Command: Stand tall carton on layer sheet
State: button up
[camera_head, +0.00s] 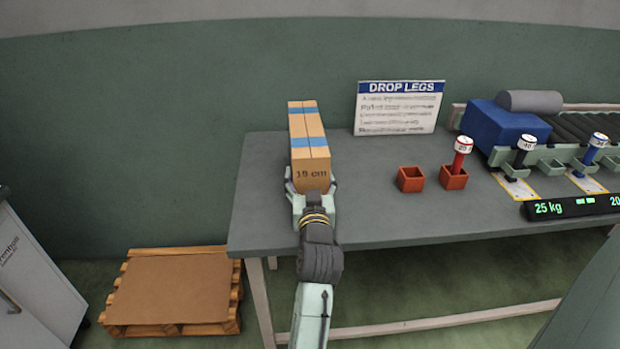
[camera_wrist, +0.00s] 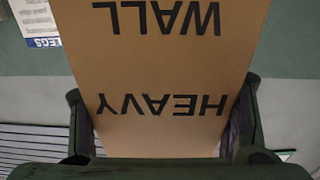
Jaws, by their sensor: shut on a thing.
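A tall brown carton (camera_head: 309,146) with blue bands and the marking "19 cm" is in my gripper (camera_head: 310,192), over the left part of the grey table. My gripper is shut on the carton's near end. In the wrist view the carton (camera_wrist: 160,75) fills the middle, its face reading "HEAVY WALL" upside down, with my gripper's fingers (camera_wrist: 160,125) on both sides of it. I cannot tell whether the carton touches the table. A brown layer sheet (camera_head: 170,289) lies bare on a wooden pallet (camera_head: 228,322) on the floor, at lower left.
The grey table (camera_head: 400,226) holds two small red boxes (camera_head: 410,179), a "DROP LEGS" sign (camera_head: 398,107), a blue block (camera_head: 504,130) and a conveyor (camera_head: 590,122) at right. A display (camera_head: 572,207) reads "25 kg". A white cabinet (camera_head: 35,285) stands left of the pallet.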

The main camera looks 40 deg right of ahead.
jog(key=o, duration=1.8)
jog(key=shift+f, duration=0.2)
jog(key=shift+o, duration=0.2)
jog(key=shift+s, duration=0.1)
jog(key=b+v, duration=0.1)
jog(key=v, duration=1.1)
